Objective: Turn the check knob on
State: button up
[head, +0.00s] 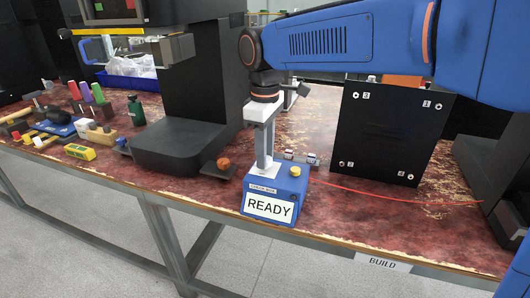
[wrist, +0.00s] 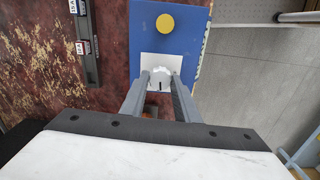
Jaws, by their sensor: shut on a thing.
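The check knob (wrist: 161,74) is white and sits on a square white plate (wrist: 148,62) on top of a blue box (wrist: 146,24). In the head view, the blue box (head: 248,206) stands near the front edge of the bench, with a READY sign (head: 269,208) on its front. My gripper (wrist: 160,82) points down from above and is shut on the knob, one finger on each side. In the head view, my gripper (head: 264,168) hides the knob. A dark mark shows on the plate below the knob in the wrist view.
A yellow button (head: 295,171) is on the box beside the plate. A red cable (head: 380,192) runs right across the bench. A black panel (head: 387,130) stands behind right, and a black machine base (head: 180,145) stands left. Small tools lie at far left.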

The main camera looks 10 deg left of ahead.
jog(key=shift+m, duration=0.8)
jog(key=o, duration=1)
jog(key=shift+r, duration=0.1)
notch_tip(320, 180, up, 17)
jog(key=shift+r, duration=0.1)
jog(key=shift+s, duration=0.1)
